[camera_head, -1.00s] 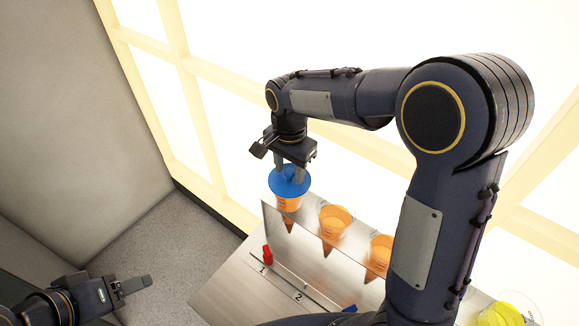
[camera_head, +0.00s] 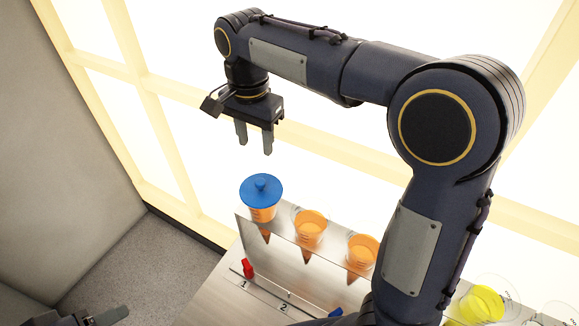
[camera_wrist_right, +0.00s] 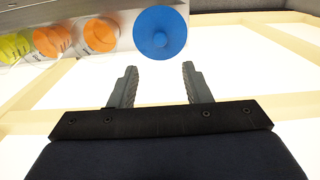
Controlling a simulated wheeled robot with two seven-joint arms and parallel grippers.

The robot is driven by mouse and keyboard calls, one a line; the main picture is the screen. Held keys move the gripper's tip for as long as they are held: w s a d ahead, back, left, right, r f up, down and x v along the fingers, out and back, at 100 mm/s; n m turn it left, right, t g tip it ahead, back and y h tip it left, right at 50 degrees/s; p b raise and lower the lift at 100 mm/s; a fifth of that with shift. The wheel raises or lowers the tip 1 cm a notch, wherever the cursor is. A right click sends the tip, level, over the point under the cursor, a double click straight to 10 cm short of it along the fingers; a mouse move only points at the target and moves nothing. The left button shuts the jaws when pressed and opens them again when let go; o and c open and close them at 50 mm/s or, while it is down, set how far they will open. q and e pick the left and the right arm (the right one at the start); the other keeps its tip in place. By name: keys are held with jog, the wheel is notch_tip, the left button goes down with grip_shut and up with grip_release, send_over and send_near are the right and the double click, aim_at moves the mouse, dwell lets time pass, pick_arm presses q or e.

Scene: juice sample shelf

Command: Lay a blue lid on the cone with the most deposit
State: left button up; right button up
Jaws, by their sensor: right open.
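A blue lid (camera_head: 261,188) lies on top of the leftmost orange cone (camera_head: 263,214) in the rack, above the label 1. The lid also shows in the right wrist view (camera_wrist_right: 160,33), just beyond the fingertips. Two more orange cones stand uncovered in the rack, the middle one (camera_head: 310,228) and the right one (camera_head: 361,251). My right gripper (camera_head: 256,150) is open and empty, above the lid and apart from it. My left gripper (camera_head: 112,317) shows only partly at the bottom left edge, and its jaws are not clear.
A metal rack (camera_head: 330,262) holds the cones. A red marker (camera_head: 248,268) stands by label 1, and a blue piece (camera_head: 336,312) lies farther right. A yellow cone (camera_head: 483,303) is at the right, beyond my right arm. A bright window wall stands behind.

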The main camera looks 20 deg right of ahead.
jog(key=s+d+f+n+t+y, duration=0.1)
jog(key=s+d+n+t+y, duration=0.2)
jog(key=s+d, duration=0.6)
jog(key=s+f+n+t, duration=0.1)
jog(key=s+f+n, duration=0.2)
jog(key=s, duration=0.3)
jog(key=s+a+f+n+t, duration=0.1)
jog(key=s+f+n, duration=0.1)
jog(key=s, duration=0.5)
jog(key=shift+a+f+n+t+y, duration=0.25)
jog(key=shift+f+n+t+y, duration=0.15)
jog(key=shift+f, duration=0.4)
jog(key=shift+f+b, duration=0.25)
jog(key=shift+b, duration=0.05)
jog(key=shift+c, duration=0.4)
